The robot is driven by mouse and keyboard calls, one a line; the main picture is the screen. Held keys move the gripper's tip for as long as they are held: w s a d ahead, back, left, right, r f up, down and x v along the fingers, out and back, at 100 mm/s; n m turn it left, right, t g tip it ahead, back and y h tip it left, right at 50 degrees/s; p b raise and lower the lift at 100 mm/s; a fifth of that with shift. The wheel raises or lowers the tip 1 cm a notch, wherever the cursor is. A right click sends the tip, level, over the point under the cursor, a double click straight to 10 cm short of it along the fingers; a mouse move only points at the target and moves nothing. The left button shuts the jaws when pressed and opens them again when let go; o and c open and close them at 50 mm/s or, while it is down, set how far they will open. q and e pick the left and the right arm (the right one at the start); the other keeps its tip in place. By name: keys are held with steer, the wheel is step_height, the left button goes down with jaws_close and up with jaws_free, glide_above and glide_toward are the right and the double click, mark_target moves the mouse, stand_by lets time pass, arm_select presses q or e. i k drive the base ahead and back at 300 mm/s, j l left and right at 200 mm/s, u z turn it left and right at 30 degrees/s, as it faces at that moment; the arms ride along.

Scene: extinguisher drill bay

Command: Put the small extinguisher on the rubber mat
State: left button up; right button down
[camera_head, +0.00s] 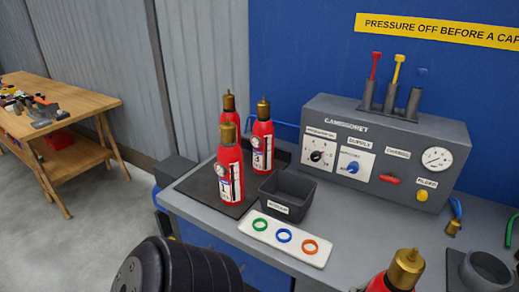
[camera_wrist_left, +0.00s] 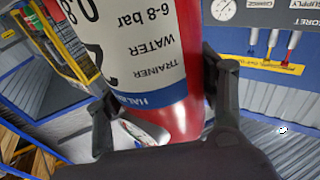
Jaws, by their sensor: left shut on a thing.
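My left gripper (camera_wrist_left: 160,95) is shut on a red extinguisher (camera_wrist_left: 190,50) with a white "TRAINER WATER" label, one finger on each side of its body. In the head view a red extinguisher with a brass valve (camera_head: 402,270) shows at the bottom right edge, closer than the others; it appears to be the held one. Its lower body is out of frame. A dark mat (camera_head: 193,184) lies at the bench's left end. Three red extinguishers stand upright there; the front one (camera_head: 229,180) is on the mat. My right gripper is not in view.
A dark open bin (camera_head: 285,195) stands right of the mat, behind a white tray (camera_head: 300,244) with three coloured rings. A grey control panel (camera_head: 385,150) stands at the back. A dark round cup (camera_head: 485,270) is at right. A wooden table (camera_head: 70,105) stands far left.

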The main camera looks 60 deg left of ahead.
mark_target(212, 177)
steer(key=u, duration=1.35)
steer(key=i+j+u, duration=0.1)
steer(key=u, duration=0.35)
steer(key=i+u, duration=0.15)
steer(key=u, duration=0.25)
